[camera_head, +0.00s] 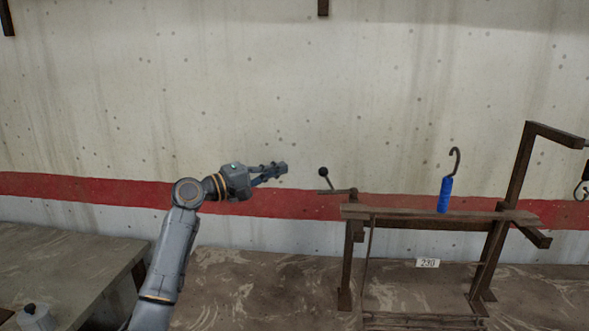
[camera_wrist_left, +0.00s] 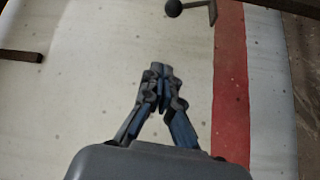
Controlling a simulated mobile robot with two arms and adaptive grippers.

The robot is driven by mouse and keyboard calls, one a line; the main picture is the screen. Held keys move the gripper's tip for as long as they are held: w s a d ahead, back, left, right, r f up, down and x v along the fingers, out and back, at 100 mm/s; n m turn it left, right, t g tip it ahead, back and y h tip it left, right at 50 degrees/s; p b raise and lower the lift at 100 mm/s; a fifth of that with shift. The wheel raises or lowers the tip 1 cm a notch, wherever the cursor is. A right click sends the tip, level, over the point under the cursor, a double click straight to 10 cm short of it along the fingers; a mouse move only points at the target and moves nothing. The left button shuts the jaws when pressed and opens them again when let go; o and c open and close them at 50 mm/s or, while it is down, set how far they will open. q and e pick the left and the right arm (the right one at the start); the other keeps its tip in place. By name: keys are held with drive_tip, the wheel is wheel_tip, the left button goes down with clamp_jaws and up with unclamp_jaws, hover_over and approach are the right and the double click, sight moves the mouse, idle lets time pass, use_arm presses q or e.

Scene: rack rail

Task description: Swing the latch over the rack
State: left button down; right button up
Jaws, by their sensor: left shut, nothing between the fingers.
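The rack (camera_head: 390,213) is a dark metal frame with a flat top rail, right of centre in the head view. The latch (camera_head: 326,180) is a thin bar with a black ball knob at the rack's left end. It points left, away from the rail, with the knob up. The latch also shows at the top of the left wrist view, where its ball (camera_wrist_left: 174,8) is clear. My left gripper (camera_head: 284,168) is shut and empty, left of the knob and apart from it, at about its height. My right gripper is not in view.
A blue-handled hook (camera_head: 445,193) stands upright at the rail's right part. A tall post with an arm (camera_head: 522,160) rises at the right end. A number tag (camera_head: 428,263) hangs below. A table (camera_head: 70,265) with a small metal pot (camera_head: 35,318) is at lower left.

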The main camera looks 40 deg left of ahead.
use_arm(q)
drive_tip(key=r+p+x, duration=0.1)
drive_tip(key=p+x, duration=0.3)
drive_tip(key=x, duration=0.6)
drive_tip(key=s+d, duration=0.1)
drive_tip(key=s+d+f+p, duration=0.1)
drive_tip(key=s+d+p, duration=0.1)
drive_tip(key=shift+f, duration=0.35)
drive_tip(key=shift+s, duration=0.1)
drive_tip(key=shift+n+y, duration=0.3)
